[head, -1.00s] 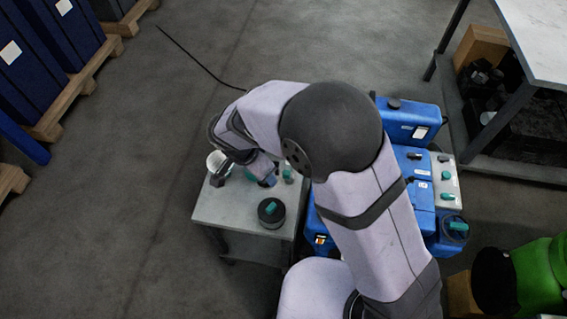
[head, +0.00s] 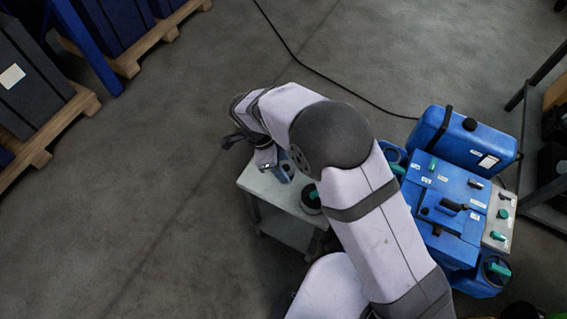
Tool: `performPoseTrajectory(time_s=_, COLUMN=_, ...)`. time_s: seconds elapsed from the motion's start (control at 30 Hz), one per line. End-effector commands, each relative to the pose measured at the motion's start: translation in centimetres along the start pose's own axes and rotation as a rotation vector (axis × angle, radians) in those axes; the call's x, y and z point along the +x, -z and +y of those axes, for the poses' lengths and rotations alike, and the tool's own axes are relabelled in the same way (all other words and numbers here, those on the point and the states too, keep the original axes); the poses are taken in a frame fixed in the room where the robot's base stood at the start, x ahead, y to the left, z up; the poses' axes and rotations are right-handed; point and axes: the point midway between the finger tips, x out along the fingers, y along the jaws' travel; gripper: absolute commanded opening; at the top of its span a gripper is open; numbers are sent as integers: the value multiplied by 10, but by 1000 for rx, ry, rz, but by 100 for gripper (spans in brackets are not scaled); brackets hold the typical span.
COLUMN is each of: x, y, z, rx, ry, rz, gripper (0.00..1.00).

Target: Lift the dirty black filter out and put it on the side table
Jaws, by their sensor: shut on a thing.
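My arm reaches to the left, with its wrist bent down over the far side of the small grey side table (head: 286,196). My gripper (head: 272,160) is only partly seen there, with grey and blue parts showing. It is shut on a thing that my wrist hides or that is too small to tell. I cannot make out the black filter for certain. A round black piece with a teal handle (head: 312,198) sits on the side table, partly behind my arm. The blue machine (head: 445,205) stands to the right of my arm.
A blue canister (head: 465,140) stands at the back of the machine. A round housing with a teal handle (head: 495,270) is at its front right. Wooden pallets (head: 50,125) with dark loads stand at left. A black cable (head: 310,65) crosses the floor. The floor left of the table is clear.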

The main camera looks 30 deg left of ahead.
Motion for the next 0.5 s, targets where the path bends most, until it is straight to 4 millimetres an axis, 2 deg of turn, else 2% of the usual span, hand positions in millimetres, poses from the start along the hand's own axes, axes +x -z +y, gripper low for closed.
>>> performPoseTrajectory(time_s=0.5, x=47, y=-14, z=0, rx=0, ry=1, rz=0, gripper=19)
